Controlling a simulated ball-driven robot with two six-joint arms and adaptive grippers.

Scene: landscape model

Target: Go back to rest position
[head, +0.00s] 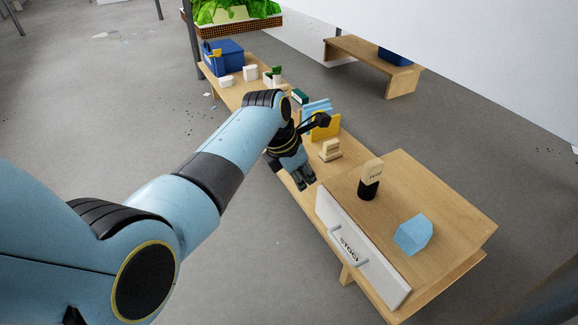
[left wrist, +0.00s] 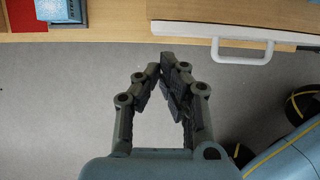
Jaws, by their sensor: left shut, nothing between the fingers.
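My left arm reaches in from the left in the head view. Its gripper (head: 301,178) hangs pointing down beside the front edge of the long wooden bench (head: 245,97), left of the white drawer front (head: 350,250). In the left wrist view the left gripper (left wrist: 170,75) is shut and empty, with grey floor behind its fingers. The drawer front with its handle (left wrist: 243,57) shows above the fingers there. My right gripper is not in view.
A light blue block (head: 413,234) and a black-and-wood stamp-like object (head: 370,180) stand on the drawer unit's top. A small wooden piece (head: 330,150), a yellow item (head: 327,126) and a blue bin (head: 223,59) stand farther along the bench. Open floor lies left of the bench.

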